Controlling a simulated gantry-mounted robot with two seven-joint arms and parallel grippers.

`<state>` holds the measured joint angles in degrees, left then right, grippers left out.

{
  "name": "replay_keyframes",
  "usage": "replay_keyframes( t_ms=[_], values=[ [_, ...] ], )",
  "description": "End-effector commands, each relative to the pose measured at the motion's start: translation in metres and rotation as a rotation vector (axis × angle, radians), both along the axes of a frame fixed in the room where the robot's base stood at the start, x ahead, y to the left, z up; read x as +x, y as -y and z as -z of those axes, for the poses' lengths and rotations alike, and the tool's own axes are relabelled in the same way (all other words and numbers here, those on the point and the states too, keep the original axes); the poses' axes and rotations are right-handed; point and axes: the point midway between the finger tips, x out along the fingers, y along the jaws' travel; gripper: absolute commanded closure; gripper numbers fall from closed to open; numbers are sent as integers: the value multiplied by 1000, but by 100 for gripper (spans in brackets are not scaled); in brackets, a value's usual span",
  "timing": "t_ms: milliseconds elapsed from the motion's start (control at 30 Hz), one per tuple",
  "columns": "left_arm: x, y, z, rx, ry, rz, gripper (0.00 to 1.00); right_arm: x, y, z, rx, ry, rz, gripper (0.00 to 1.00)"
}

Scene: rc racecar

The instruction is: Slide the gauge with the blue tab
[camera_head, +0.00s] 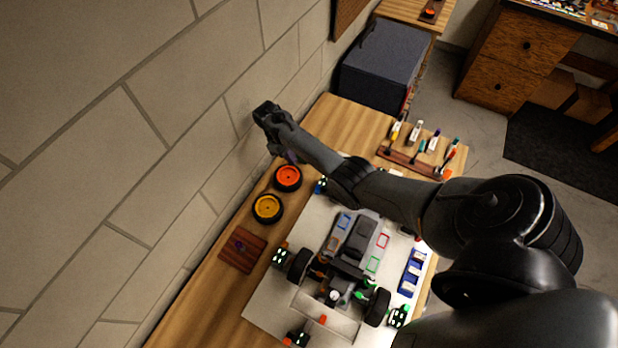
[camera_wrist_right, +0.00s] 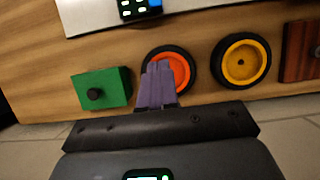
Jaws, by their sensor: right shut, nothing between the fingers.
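A brown rack (camera_head: 405,158) at the back right of the bench in the head view carries several upright pieces with coloured ends. One piece with a bluish end (camera_head: 433,140) stands among them; it is too small to tell for sure whether it is the gauge with the blue tab. My right gripper (camera_head: 291,157) is over the wall side of the bench, left of and apart from the rack. In the right wrist view its purple fingers (camera_wrist_right: 157,85) are shut and empty, in front of the orange wheel (camera_wrist_right: 180,68). My left gripper is out of view.
A yellow wheel (camera_head: 267,208) and a brown block (camera_head: 242,250) lie along the wall. A green block (camera_wrist_right: 102,88) with a black knob is near the fingers. The car (camera_head: 352,245) sits on a white mat (camera_head: 268,304). A dark box (camera_head: 382,65) stands behind the bench.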

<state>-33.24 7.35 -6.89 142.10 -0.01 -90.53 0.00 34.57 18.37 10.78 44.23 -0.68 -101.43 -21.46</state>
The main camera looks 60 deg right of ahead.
Motion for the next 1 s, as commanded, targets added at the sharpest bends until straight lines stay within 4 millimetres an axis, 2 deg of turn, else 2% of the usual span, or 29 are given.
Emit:
replay_keyframes(
  t_ms=[133,267,733,800,1000],
  values=[
    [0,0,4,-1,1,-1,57,-1,1,5,16,-11,4,100],
    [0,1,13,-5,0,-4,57,-6,1,18,18,-13,4,100],
    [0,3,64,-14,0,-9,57,-37,2,99,16,-11,4,100],
    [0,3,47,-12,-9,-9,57,-47,2,86,17,-12,6,100],
    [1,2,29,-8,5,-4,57,-67,2,88,16,-12,4,100]
  ],
)
